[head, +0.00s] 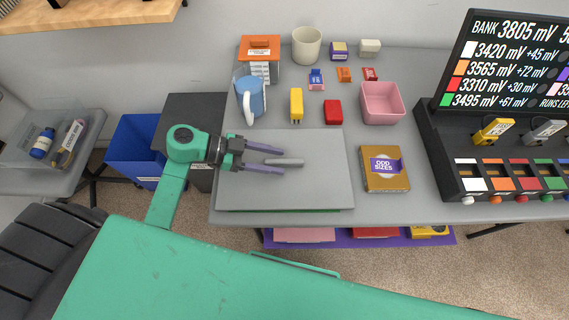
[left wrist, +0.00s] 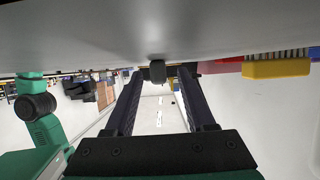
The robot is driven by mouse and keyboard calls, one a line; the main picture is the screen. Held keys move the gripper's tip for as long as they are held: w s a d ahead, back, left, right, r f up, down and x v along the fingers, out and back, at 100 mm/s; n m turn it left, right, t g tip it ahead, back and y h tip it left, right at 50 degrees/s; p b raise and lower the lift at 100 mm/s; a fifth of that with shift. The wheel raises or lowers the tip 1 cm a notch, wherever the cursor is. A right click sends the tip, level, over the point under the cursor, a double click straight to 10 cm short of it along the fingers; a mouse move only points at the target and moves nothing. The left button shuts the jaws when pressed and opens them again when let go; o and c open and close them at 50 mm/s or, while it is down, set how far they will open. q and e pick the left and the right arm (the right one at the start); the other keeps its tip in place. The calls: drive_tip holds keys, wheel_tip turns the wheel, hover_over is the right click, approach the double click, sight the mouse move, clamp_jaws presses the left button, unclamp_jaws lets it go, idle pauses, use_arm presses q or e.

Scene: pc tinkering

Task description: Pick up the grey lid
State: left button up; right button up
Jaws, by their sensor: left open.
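The grey lid (head: 320,185) is a flat slab with a short bar handle (head: 284,162) near its middle, lying on the front left part of the grey table. A thin green edge shows under its front side. My left gripper (head: 283,161) is open over the lid, with its two fingers pointing right toward the handle. In the left wrist view, the handle (left wrist: 157,72) hangs from the grey surface at the top, between the open fingertips (left wrist: 158,75) and a little beyond them. Contact with the handle cannot be told. My right gripper is not in view.
Behind the lid stand a blue jug (head: 250,97), a yellow block (head: 296,104) and a red block (head: 333,112). A pink bin (head: 381,103) and an "ODD SIZES" box (head: 384,184) are to the right. A battery rack (head: 440,160) fills the far right.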

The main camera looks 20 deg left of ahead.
use_arm(q)
clamp_jaws()
idle(1.4)
